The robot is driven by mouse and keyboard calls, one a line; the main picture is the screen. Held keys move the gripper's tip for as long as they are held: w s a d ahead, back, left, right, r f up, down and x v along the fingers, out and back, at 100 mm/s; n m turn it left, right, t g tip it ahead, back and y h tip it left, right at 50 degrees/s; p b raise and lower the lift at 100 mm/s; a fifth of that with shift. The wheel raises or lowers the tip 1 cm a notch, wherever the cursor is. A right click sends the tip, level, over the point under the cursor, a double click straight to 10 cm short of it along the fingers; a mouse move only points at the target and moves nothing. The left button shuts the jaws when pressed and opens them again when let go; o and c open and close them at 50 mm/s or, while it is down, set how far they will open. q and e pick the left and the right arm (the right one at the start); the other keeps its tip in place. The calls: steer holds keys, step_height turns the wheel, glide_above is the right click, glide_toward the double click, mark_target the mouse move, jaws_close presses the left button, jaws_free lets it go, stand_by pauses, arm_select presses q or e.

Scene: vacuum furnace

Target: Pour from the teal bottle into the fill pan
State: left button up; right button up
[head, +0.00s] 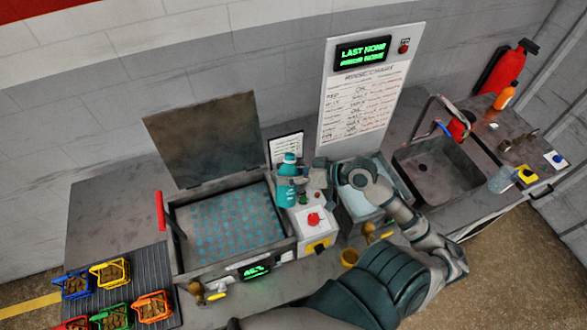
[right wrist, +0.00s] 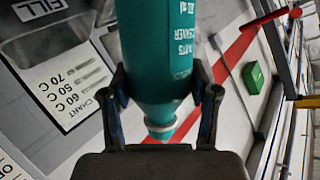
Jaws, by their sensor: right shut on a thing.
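The teal bottle (head: 287,191) is up off the counter, roughly upright, just right of the open tank in the head view. My right gripper (head: 308,180) is shut on it from the right. In the right wrist view the bottle (right wrist: 158,45) stands between the two fingers of the gripper (right wrist: 162,98), with its narrow ringed end towards the palm. A grey recess beside a FILL sign, seemingly the fill pan (right wrist: 72,42), shows at upper left there. In the head view I cannot clearly make out the pan. My left gripper is not in view.
The tank (head: 225,220) has a blue grid inside and a raised lid (head: 203,138). A control box with a red button (head: 314,219) stands below the bottle. Small coloured baskets (head: 110,272) sit at left. A sink (head: 440,170) and clear beaker (head: 501,180) are at right.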

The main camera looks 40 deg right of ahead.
steer(key=shift+w+d+f+m, duration=0.1)
steer(key=shift+w+d+m, duration=0.15)
steer(key=shift+m, duration=0.25)
steer(key=shift+a+f+m+g+y, duration=0.15)
steer(key=shift+f+m+g+y, duration=0.15)
steer(key=shift+m+g+y, duration=0.25)
steer(key=shift+s+a+f+m+g+y+b, duration=0.1)
steer(key=shift+s+f+m+g+y+b, duration=0.1)
steer(key=shift+f+m+y+b, duration=0.3)
steer(key=shift+s+a+f+m+g+y+b, duration=0.15)
steer(key=shift+f+m, duration=0.15)
steer(key=shift+m, duration=0.35)
steer(key=shift+f+m+y+b, duration=0.3)
steer(key=shift+f+m+b, duration=0.25)
steer(key=shift+m, duration=0.05)
steer(key=shift+w+d+m+g+p, duration=0.2)
steer(key=shift+m+g+p, duration=0.1)
steer(key=shift+g+p, duration=0.15)
steer(key=shift+s+a+f+y, duration=0.1)
steer(key=shift+s+a+y, duration=0.1)
steer(key=shift+a+y, duration=0.15)
steer(key=shift+f+m+p, duration=0.15)
steer(key=shift+m+p, duration=0.35)
steer(key=shift+p, duration=0.1)
stand_by(2.1)
